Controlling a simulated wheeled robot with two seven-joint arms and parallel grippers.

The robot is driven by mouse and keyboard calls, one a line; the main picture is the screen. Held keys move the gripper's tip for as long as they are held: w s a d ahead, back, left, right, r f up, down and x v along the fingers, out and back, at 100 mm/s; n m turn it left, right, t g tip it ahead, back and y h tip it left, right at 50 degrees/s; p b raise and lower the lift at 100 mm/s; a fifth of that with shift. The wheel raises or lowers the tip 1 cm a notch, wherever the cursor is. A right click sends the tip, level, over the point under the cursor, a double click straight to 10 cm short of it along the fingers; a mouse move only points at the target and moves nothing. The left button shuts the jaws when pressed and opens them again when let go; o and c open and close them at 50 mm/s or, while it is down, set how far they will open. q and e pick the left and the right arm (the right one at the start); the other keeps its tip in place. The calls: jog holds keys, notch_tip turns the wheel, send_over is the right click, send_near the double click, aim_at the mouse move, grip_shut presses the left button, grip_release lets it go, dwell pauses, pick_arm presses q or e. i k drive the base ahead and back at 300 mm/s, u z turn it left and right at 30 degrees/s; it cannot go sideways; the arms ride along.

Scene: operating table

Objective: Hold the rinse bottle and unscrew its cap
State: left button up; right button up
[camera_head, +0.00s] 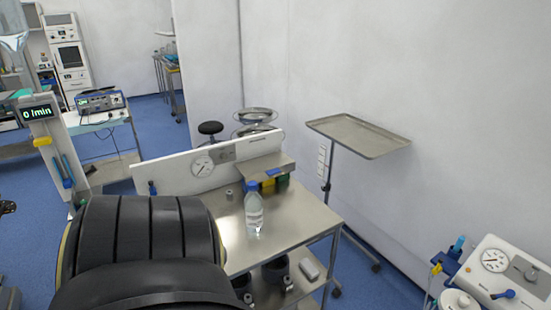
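The rinse bottle (254,213) is clear, with a blue cap (251,186) on top. Nothing touches the bottle. Neither of my grippers can be made out in the head view.
A large black ribbed shape (135,240) fills the lower left and hides the cart's left part; I cannot tell whether it is mine. Behind the bottle are a raised steel shelf (255,166) and a white gauge panel (170,175). A steel tray stand (358,135) is right.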

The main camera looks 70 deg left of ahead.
aim_at(253, 201)
jog(key=z, duration=0.1)
jog(key=k, duration=0.15)
jog(key=u, duration=2.35)
